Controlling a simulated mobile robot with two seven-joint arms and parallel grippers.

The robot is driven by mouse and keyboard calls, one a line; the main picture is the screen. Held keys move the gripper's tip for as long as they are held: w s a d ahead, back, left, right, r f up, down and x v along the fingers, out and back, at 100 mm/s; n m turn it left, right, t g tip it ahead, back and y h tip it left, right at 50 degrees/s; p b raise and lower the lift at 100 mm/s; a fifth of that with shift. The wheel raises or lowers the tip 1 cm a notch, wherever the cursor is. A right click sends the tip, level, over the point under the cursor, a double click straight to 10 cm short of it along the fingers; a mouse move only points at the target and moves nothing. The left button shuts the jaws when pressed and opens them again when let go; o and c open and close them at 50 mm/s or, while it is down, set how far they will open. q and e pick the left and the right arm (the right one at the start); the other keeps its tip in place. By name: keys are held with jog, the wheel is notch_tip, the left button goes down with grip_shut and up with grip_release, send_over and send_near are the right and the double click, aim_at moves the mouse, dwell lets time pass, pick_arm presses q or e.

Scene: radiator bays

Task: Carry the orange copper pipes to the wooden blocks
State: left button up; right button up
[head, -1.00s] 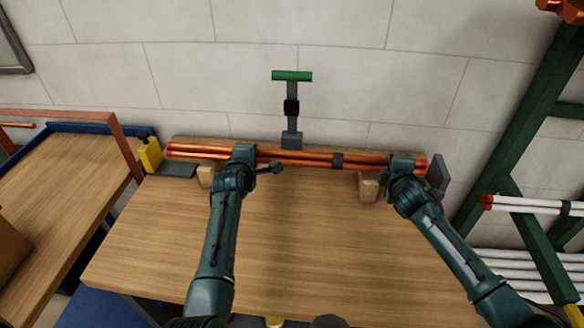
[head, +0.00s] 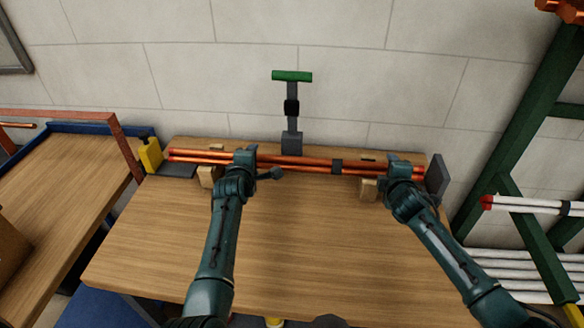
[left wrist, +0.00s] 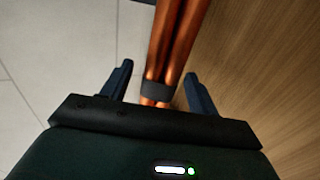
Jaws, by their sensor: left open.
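A bundle of orange copper pipes (head: 300,161) with red ends and a dark band lies lengthwise along the back of the wooden bench. It passes over the left wooden block (head: 207,177) and the right wooden block (head: 368,189) and looks to rest on them. My left gripper (head: 245,155) is open, at the bundle near the left block. In the left wrist view its two fingers (left wrist: 158,70) stand apart on either side of the pipes (left wrist: 172,45), with gaps. My right gripper (head: 405,160) is at the bundle's right end; its fingers are too small to read.
A post with a green crossbar (head: 292,76) stands behind the pipes. A dark upright plate (head: 437,173) is past their right end, and a yellow part (head: 150,155) is at the left. The bench front (head: 290,250) is clear. A green rack (head: 520,110) stands at right.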

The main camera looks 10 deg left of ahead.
aim_at(229, 162)
pick_arm(q)
jog(key=o, duration=0.8)
jog(key=a, duration=0.3)
jog(key=s+a, duration=0.1)
jog(key=a, duration=0.3)
jog(key=shift+s, duration=0.2)
pick_arm(e)
jog(key=o, duration=0.8)
jog(key=v, duration=1.2)
